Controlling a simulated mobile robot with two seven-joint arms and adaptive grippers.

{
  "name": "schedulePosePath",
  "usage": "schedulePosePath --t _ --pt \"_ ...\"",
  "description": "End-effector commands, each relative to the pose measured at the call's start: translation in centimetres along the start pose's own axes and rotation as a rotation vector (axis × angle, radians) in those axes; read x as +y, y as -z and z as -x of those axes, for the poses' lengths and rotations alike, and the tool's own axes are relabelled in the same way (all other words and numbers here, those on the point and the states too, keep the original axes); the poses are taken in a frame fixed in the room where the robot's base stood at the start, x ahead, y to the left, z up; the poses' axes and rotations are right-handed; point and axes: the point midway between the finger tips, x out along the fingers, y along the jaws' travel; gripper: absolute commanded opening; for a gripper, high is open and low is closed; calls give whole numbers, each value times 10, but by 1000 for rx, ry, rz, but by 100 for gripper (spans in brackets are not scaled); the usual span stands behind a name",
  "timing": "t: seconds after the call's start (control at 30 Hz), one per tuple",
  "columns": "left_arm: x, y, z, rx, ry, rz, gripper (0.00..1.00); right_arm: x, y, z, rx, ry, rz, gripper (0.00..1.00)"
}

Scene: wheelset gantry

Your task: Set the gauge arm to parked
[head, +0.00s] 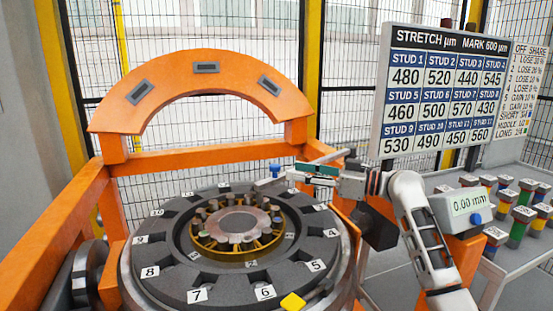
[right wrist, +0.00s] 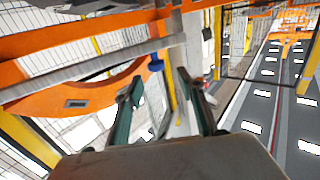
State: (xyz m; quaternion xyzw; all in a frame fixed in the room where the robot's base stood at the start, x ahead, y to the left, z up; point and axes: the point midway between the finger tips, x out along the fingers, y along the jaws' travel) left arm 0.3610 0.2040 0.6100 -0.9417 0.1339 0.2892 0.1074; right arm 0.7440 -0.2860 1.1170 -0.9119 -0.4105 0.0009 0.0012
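The gauge arm (head: 333,156) is a slim grey bar that reaches over the back right of the dark round wheelset plate, partly hidden behind my right gripper. A blue knob (head: 275,170) is near its inner end. In the right wrist view the grey bar (right wrist: 90,66) crosses the upper left, with the blue knob (right wrist: 155,63) just beyond the fingertips. My right gripper (head: 299,172) has teal fingers pointing left at the knob; it also shows in the right wrist view (right wrist: 154,75). Its fingers are apart with nothing between them. My left gripper is out of view.
The numbered plate (head: 155,255) with a ring of studs sits inside an orange gantry (head: 205,152). A 0.00 mm readout (head: 467,203) is right of my arm. Several coloured studs (head: 520,222) stand on a side table. A stretch board (head: 445,90) is behind.

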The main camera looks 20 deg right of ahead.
Motion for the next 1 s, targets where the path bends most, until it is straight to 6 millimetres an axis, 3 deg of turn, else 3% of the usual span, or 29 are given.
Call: schedulePosePath --t 0.23,0.7,1.0 --pt "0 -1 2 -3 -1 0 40 0 1 -11 2 1 -2 39" --pt "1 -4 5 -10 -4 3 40 0 0 -73 1 1 -1 39" --pt "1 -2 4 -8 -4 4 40 0 0 -78 -1 -1 0 39"
